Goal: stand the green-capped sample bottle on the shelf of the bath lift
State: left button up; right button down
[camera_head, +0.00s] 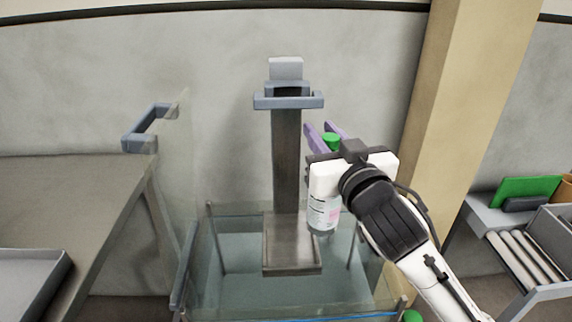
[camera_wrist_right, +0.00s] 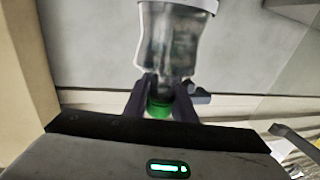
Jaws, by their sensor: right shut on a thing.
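The sample bottle (camera_head: 323,214) has a green cap (camera_head: 332,139) and a pale, labelled body. My right gripper (camera_head: 323,130) is shut on it near the cap, with purple fingers on either side. The gripper body hides the bottle's middle in the head view. The bottle hangs about upright. The bottle (camera_wrist_right: 175,45) also shows between the fingers (camera_wrist_right: 166,82) in the right wrist view. The bath lift's shelf (camera_head: 292,241) is a grey rimmed plate at the foot of a dark column (camera_head: 287,160). It looks empty. The bottle appears right of it. My left gripper is out of view.
A clear-walled bath (camera_head: 235,285) surrounds the shelf. A glass panel with a blue-grey handle (camera_head: 140,135) stands at its left. A grey bench (camera_head: 85,185) is at left, a roller rack (camera_head: 525,255) at right. A tan pillar (camera_head: 455,95) rises behind my right arm.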

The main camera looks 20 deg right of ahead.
jog(key=w+a, duration=0.2)
jog(key=a, duration=0.4)
notch_tip(320, 180, down, 7)
jog(key=shift+a, duration=0.2)
dwell(0.4)
jog(key=shift+s+b, duration=0.1)
jog(key=shift+b, duration=0.2)
jog(key=c, duration=1.5)
grip_release()
jog(key=shift+f, duration=0.1)
jog(key=s, duration=0.4)
jog(key=s+b, duration=0.1)
jog(key=s, duration=0.3)
jog(key=s+a, duration=0.1)
jog(key=s, duration=0.3)
